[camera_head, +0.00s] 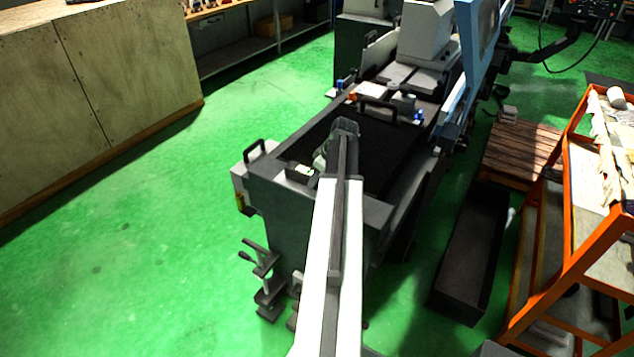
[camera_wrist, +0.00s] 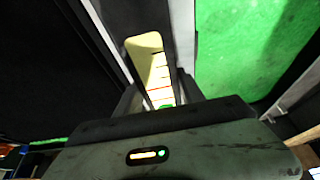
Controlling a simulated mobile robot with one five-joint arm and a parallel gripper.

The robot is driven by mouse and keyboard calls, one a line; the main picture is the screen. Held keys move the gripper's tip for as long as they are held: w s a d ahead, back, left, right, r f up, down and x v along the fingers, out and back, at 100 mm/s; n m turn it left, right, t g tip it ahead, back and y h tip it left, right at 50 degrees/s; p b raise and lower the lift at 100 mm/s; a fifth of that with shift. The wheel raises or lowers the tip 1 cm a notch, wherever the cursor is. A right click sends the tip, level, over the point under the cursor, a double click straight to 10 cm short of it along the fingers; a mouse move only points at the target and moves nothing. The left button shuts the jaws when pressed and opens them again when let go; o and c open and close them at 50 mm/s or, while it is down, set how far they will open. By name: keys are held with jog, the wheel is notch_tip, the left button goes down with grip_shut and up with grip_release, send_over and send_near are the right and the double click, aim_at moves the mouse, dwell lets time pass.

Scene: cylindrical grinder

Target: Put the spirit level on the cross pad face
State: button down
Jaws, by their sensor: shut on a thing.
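My gripper (camera_head: 323,157) points down over the near end of the grinder's bed. In the wrist view my gripper (camera_wrist: 158,92) is shut on a pale yellow piece with dark marks and a red line, which looks like the spirit level (camera_wrist: 154,68). Its far end and underside are hidden. In the head view my arm and gripper hide most of what is held. A small dark block with a pale top (camera_head: 302,171) is just left of my gripper on the bed's near end. I cannot tell clearly which surface is the cross pad face.
The grey grinder (camera_head: 300,215) has a black handle (camera_head: 257,150) at its left corner and another handle (camera_head: 379,110) farther back. A dark open bin (camera_head: 470,250) and an orange rack (camera_head: 565,220) stand at right. Green floor is clear at left.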

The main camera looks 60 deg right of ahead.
jog(key=shift+a, duration=0.1)
jog(key=c, duration=0.7)
grip_release()
jog(key=shift+r, duration=0.1)
jog(key=p+v, duration=1.1)
jog(key=v, duration=0.1)
